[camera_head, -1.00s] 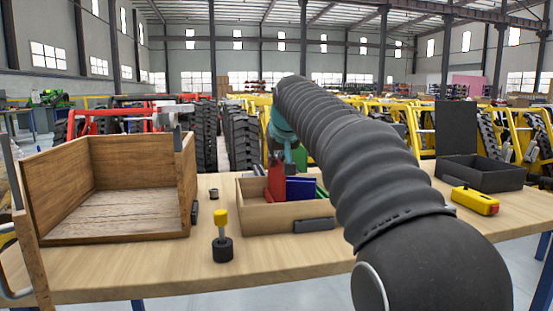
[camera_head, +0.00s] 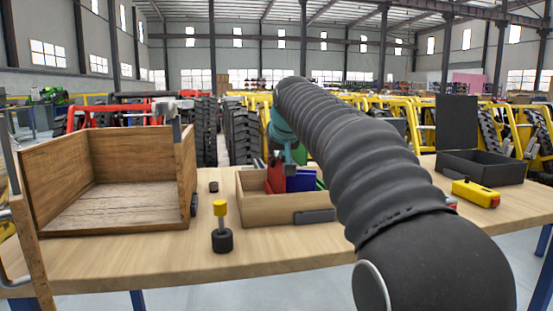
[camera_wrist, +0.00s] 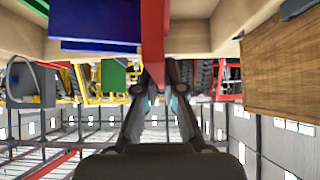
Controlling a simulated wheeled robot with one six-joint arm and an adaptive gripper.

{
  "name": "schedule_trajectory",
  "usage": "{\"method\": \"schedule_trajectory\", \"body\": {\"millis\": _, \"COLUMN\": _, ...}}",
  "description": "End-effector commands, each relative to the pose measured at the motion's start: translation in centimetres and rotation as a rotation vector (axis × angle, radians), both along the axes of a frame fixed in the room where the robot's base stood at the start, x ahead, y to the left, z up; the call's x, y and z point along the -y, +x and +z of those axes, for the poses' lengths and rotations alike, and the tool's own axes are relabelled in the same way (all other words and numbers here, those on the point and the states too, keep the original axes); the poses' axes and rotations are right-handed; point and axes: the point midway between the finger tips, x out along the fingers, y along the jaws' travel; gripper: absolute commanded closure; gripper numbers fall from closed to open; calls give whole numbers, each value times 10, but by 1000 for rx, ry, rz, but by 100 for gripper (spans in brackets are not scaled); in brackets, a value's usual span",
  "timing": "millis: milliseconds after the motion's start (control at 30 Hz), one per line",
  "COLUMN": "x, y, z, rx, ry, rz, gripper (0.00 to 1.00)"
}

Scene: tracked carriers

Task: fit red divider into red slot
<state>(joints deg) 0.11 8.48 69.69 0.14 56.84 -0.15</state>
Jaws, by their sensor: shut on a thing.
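The red divider (camera_head: 275,179) is an upright plate at the left part of a small open wooden tray (camera_head: 285,212). My gripper (camera_head: 276,161) is shut on its top edge. In the wrist view my gripper (camera_wrist: 154,72) has both fingertips on the red divider (camera_wrist: 153,35). A blue divider (camera_head: 300,184) stands just to its right, with a green divider (camera_head: 320,182) beyond it. The red slot is not visible, and I cannot tell whether the divider's lower edge is seated.
A large open wooden box (camera_head: 110,232) stands on the table at the left. A yellow-topped black peg (camera_head: 221,228) stands before the tray. A black open bin (camera_head: 485,172) and a yellow case (camera_head: 475,195) are at the right. My arm covers the table's middle right.

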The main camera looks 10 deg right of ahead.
Motion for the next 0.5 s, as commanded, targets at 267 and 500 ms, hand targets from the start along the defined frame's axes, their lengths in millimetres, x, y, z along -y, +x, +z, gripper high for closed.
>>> {"method": "schedule_trajectory", "body": {"millis": 267, "x": 0, "y": 0, "z": -3, "rx": 1, "ry": 0, "rz": 0, "gripper": 68}}
{"method": "schedule_trajectory", "body": {"millis": 500, "x": 0, "y": 0, "z": -3, "rx": 1, "ry": 0, "rz": 0, "gripper": 63}}
